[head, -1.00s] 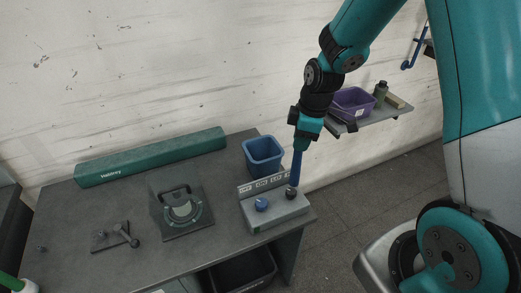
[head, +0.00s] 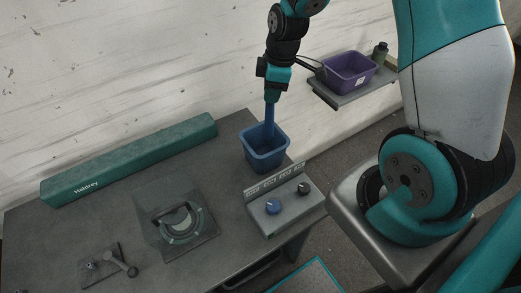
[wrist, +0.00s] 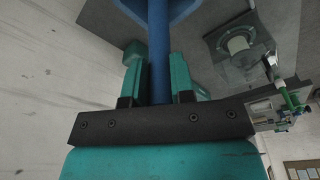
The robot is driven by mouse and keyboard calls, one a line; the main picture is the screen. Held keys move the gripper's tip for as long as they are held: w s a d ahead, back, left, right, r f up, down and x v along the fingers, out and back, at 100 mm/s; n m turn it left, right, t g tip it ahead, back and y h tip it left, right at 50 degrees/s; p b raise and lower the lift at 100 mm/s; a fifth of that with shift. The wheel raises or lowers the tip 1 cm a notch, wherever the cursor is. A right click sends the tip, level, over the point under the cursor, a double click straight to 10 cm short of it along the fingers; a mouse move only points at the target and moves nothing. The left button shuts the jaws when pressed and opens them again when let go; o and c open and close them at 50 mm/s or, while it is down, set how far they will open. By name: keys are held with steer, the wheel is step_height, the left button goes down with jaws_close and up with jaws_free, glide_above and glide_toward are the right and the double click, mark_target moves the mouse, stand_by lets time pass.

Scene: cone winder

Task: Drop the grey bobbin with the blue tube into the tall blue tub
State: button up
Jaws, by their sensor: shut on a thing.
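My gripper (head: 271,97) is above the tall blue tub (head: 267,161), which stands at the back right of the table. It is shut on the blue tube (head: 269,118), which hangs roughly upright. The tube's lower part shows within the tub's opening, so its depth there is hard to tell. In the wrist view the tube (wrist: 158,50) runs between the two teal fingers toward the blue tub (wrist: 185,8) at the top edge. No grey bobbin body can be made out.
A long green case (head: 130,160) lies to the left. A dial device (head: 181,223) sits mid-table. A purple bin (head: 349,73) is on a wall shelf.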

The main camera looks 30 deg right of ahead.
mark_target(272, 105)
step_height(272, 105, down, 5)
steer(key=b, duration=0.3)
steer(key=shift+d+r, duration=0.1)
steer(key=shift+r, duration=0.15)
steer(key=o, duration=1)
steer(key=shift+c, duration=0.2)
step_height(272, 105, up, 17)
steer(key=s+d+b, duration=0.1)
steer(key=d+b, duration=0.1)
steer(key=shift+s, duration=0.25)
steer(key=shift+r, duration=0.1)
steer(key=s+a+f+m+g+y+b, duration=0.1)
steer(key=s+a+m, duration=0.3)
steer(key=s+a, duration=1.5)
steer(key=shift+s+f+y, duration=0.15)
steer(key=shift+y, duration=0.65)
